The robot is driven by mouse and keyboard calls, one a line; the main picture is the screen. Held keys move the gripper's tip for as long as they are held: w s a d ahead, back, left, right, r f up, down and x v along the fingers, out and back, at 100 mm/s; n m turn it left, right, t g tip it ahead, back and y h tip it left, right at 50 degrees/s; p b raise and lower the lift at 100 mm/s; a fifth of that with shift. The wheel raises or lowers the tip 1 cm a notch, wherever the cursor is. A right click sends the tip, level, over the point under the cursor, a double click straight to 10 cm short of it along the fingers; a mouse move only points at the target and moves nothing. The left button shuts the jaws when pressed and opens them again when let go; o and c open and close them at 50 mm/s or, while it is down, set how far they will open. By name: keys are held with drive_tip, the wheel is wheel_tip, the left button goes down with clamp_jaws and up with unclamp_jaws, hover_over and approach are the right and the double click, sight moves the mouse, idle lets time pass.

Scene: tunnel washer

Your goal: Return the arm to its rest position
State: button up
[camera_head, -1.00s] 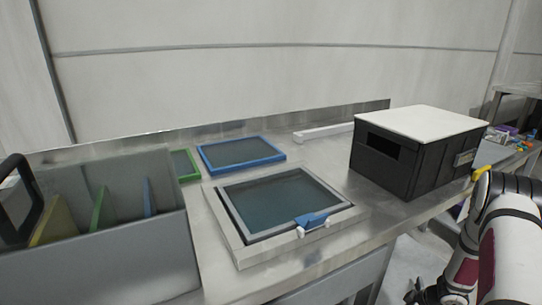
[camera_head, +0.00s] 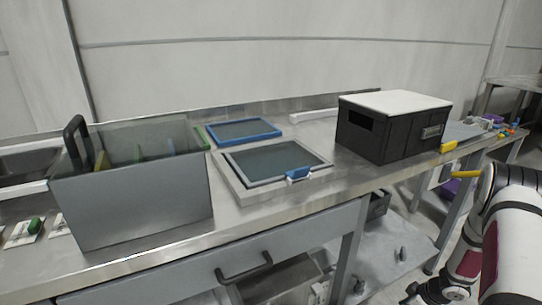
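My arm, white with dark red panels, is folded along the right edge of the picture. My gripper (camera_head: 416,291) shows only as a small dark shape at the bottom right, low in front of the bench and partly cut off by the frame. Its fingers are too small and dark to tell whether they are open or shut. I see nothing clearly held in it.
The steel bench (camera_head: 285,208) carries a grey bin (camera_head: 135,205) with coloured dividers, a blue-rimmed frame (camera_head: 243,131), a grey-rimmed frame (camera_head: 277,163) and a black box (camera_head: 392,135) with a white lid. A drawer (camera_head: 205,267) and lower shelf (camera_head: 385,250) lie below.

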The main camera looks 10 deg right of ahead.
drive_tip(key=w+d+r+h, duration=0.25)
drive_tip(key=w+r, duration=0.25)
drive_tip(key=r, duration=0.4)
wheel_tip(320, 180, up, 26)
drive_tip(key=a+m+h, duration=0.1)
drive_tip(key=m+h, duration=0.3)
drive_tip(key=h, duration=0.1)
drive_tip(key=s+a+r+m+g, duration=0.1)
drive_tip(key=s+a+r+m, duration=0.2)
drive_tip(key=s+a+r, duration=1)
drive_tip(key=s+a+r+g+y, duration=0.1)
drive_tip(key=s+a+y, duration=0.2)
drive_tip(key=s+a, duration=0.75)
drive_tip(key=s+a+r+g+y, duration=0.1)
drive_tip(key=s+a+r+y, duration=0.1)
drive_tip(key=s+a, duration=0.8)
drive_tip(key=s+d+r+t+p, duration=0.1)
drive_tip(key=d+r+p, duration=0.1)
drive_tip(key=r+p, duration=1)
drive_tip(key=s+d+r+t+p, duration=0.1)
drive_tip(key=r+t+p, duration=0.1)
drive_tip(key=r+p, duration=1)
drive_tip(key=shift+s+d+r+t, duration=0.3)
drive_tip(key=shift+s+d, duration=0.05)
drive_tip(key=shift+s, duration=0.05)
